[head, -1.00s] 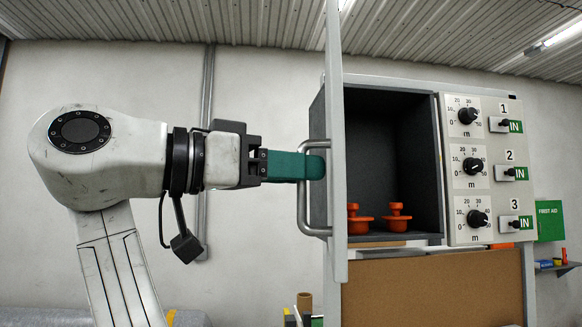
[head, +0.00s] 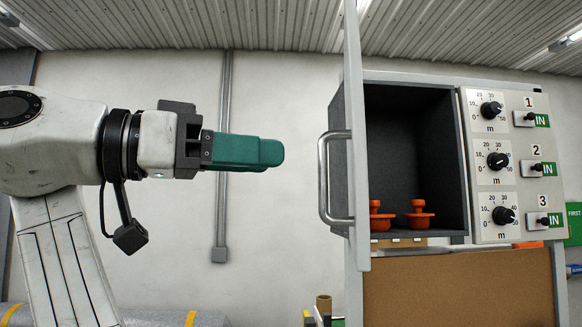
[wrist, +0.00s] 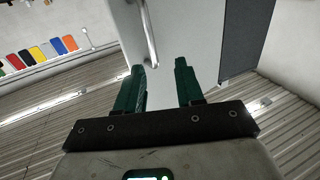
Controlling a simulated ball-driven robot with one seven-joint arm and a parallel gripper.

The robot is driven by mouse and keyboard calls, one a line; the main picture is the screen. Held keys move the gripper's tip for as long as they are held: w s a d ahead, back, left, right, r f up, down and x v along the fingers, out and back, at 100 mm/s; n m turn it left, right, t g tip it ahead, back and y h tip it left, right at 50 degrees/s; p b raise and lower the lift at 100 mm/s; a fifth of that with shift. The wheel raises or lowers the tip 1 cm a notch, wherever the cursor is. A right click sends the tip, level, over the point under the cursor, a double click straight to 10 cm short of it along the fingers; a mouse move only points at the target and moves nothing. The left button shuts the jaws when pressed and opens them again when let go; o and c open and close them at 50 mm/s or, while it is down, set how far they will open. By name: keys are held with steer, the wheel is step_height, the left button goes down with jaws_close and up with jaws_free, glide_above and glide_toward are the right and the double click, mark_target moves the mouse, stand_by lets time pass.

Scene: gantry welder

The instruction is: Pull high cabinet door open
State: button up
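The high cabinet (head: 414,90) is a dark box whose pale door (head: 356,130) stands swung open, seen nearly edge-on at its left. The door's metal bar handle (head: 323,180) faces left. My gripper (head: 272,153) has green fingers and is left of the handle, with a clear gap between them. In the wrist view the two fingers (wrist: 160,65) are spread apart with nothing between them, and the handle (wrist: 150,38) shows beyond them against the door (wrist: 178,35).
Two orange knob-like objects (head: 417,215) stand inside the cabinet. A panel with dials and switches (head: 513,165) adjoins its right side. A brown board (head: 455,285) is below. Bare wall and free room lie left of the door.

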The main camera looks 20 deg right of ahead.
steer(key=shift+a, duration=1.6)
